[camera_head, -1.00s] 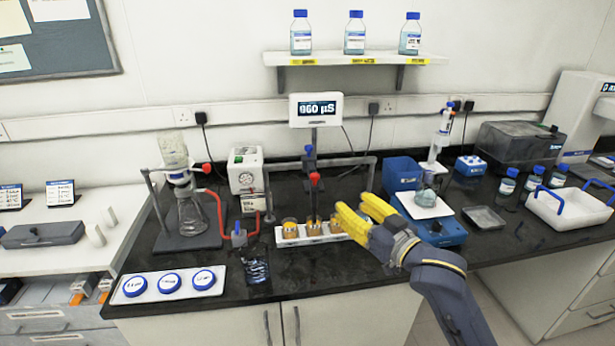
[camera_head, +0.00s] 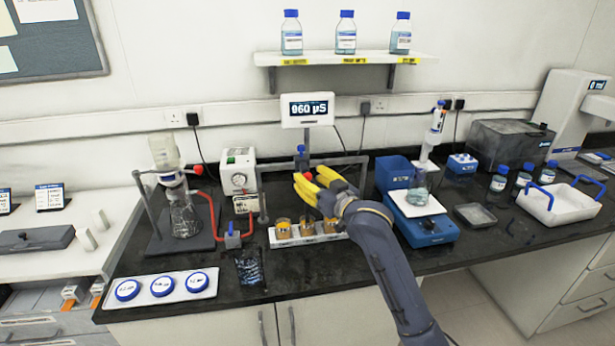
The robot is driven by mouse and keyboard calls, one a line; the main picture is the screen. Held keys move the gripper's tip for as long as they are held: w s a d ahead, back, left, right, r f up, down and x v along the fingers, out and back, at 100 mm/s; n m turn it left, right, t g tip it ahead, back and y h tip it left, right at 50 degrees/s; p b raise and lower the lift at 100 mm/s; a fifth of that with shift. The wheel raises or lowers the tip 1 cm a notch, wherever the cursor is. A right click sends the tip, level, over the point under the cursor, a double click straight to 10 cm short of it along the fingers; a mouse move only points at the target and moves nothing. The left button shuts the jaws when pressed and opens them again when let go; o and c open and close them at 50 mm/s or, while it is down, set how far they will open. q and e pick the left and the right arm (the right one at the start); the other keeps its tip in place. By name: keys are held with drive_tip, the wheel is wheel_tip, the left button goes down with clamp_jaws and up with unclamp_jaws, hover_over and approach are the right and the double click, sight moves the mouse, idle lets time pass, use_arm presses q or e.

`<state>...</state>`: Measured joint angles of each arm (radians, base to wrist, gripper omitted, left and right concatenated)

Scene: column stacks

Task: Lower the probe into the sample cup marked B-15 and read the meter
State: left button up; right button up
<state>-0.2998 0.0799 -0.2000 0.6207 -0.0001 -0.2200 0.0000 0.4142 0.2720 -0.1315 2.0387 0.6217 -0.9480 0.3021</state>
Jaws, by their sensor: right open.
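The meter (camera_head: 308,109) stands on a post behind the bench; its display seems to read "060 µS". Amber sample cups (camera_head: 283,227) stand in a row in a white rack (camera_head: 290,242); I cannot read any B-15 mark. A red knob (camera_head: 308,177), apparently the top of the probe, stands above the cups. A blue clamp (camera_head: 301,150) shows behind it. My right gripper (camera_head: 310,179), with yellow fingers, is open, its fingertips around or just in front of the red knob. Contact cannot be told. The gripper hides the probe's shaft. My left gripper is out of view.
A flask stand (camera_head: 184,215) with red tubing is left of the rack. A tray of blue lids (camera_head: 162,287) lies front left. A blue balance (camera_head: 422,225) stands right. A metal frame (camera_head: 262,190) spans behind the cups.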

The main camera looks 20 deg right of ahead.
drive_tip(key=shift+x, duration=0.8)
clamp_jaws()
